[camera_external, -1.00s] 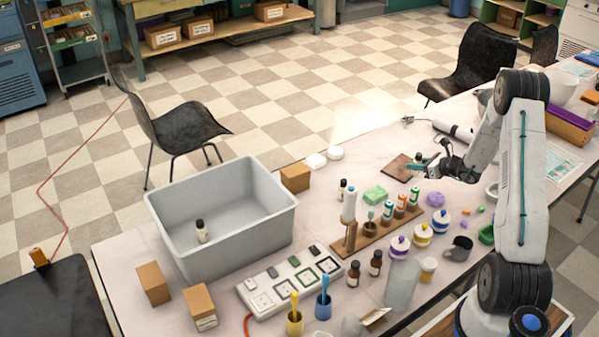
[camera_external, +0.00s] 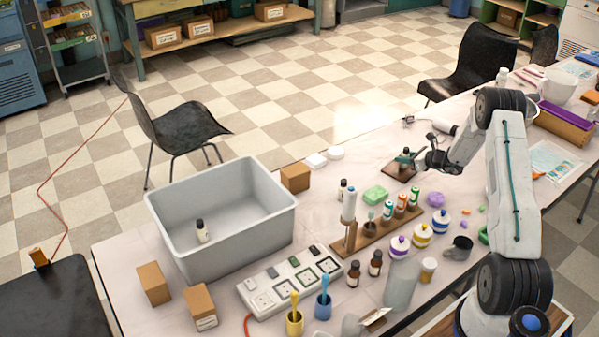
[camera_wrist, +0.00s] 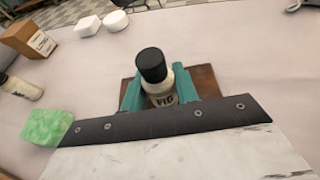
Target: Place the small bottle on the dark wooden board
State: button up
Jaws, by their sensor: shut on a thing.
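The small bottle (camera_wrist: 161,92) has a pale body with a "FIG" label and a black cap. In the wrist view it stands upright between the teal fingers of my gripper (camera_wrist: 160,88), which is shut on it. The dark wooden board (camera_wrist: 206,80) lies directly below and behind the bottle. In the external view my gripper (camera_external: 409,158) is over the board (camera_external: 399,175), near the table's far edge. I cannot tell whether the bottle's base touches the board, because the fingers and the bottle itself hide it.
A green soap block (camera_wrist: 46,126) and another small bottle (camera_external: 342,189) are left of the board. White round pieces (camera_external: 334,153) and a cardboard box (camera_external: 295,178) lie further left. A wooden rack (camera_external: 375,236) holds several bottles nearer the front. A grey bin (camera_external: 270,226) stands at left.

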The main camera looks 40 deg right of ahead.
jog(key=shift+f, duration=0.1)
jog(key=o, duration=1)
